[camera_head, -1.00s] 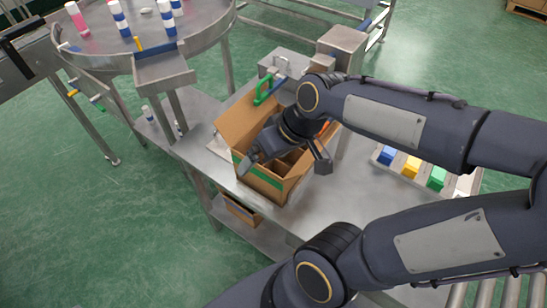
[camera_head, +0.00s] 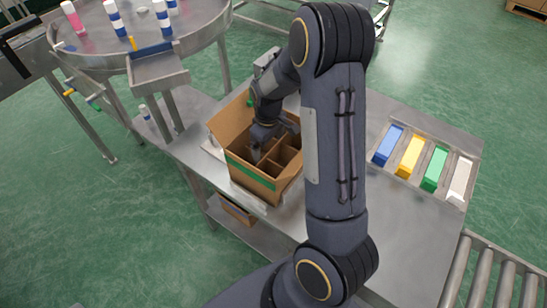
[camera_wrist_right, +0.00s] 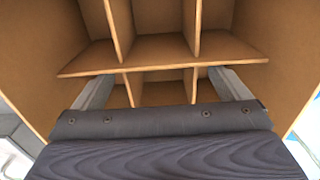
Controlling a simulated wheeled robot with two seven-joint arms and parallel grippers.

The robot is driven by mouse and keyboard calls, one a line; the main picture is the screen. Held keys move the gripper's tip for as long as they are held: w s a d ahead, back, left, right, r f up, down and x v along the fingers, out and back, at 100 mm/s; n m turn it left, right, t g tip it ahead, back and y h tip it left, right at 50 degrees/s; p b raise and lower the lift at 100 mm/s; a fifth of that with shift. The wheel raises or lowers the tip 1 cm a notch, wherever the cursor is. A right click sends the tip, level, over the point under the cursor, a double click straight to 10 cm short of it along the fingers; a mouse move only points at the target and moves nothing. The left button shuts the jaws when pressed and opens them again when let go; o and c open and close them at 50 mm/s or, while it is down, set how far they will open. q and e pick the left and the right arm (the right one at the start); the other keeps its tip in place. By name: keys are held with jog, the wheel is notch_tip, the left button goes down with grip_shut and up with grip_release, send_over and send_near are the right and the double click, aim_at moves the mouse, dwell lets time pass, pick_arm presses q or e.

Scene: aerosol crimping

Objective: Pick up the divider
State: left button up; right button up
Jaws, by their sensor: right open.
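The brown cardboard divider (camera_head: 281,155) stands inside the open cardboard box (camera_head: 252,183) on the steel table. Its crossed panels form several compartments; the wrist view shows a long panel of the divider (camera_wrist_right: 165,55) with cross panels. My right gripper (camera_head: 272,143) points down into the box, fingers apart. In the wrist view the fingers of the right gripper (camera_wrist_right: 161,84) reach the divider on both sides of the middle, close to the long panel. I cannot tell whether they touch it. Part of the divider is hidden behind the gripper. My left gripper is not in view.
A tray of blue (camera_head: 387,146), yellow (camera_head: 409,157), green (camera_head: 434,168) and white (camera_head: 459,178) blocks lies to the right. A round steel table (camera_head: 90,45) with several cans stands at the upper left. Box flaps stand up around the opening. Rollers (camera_head: 485,280) run at lower right.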

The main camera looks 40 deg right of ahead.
aim_at(273, 158)
notch_tip(273, 158, down, 4)
jog(key=shift+f+p, duration=0.1)
jog(key=shift+p, duration=0.25)
jog(key=c, duration=1.1)
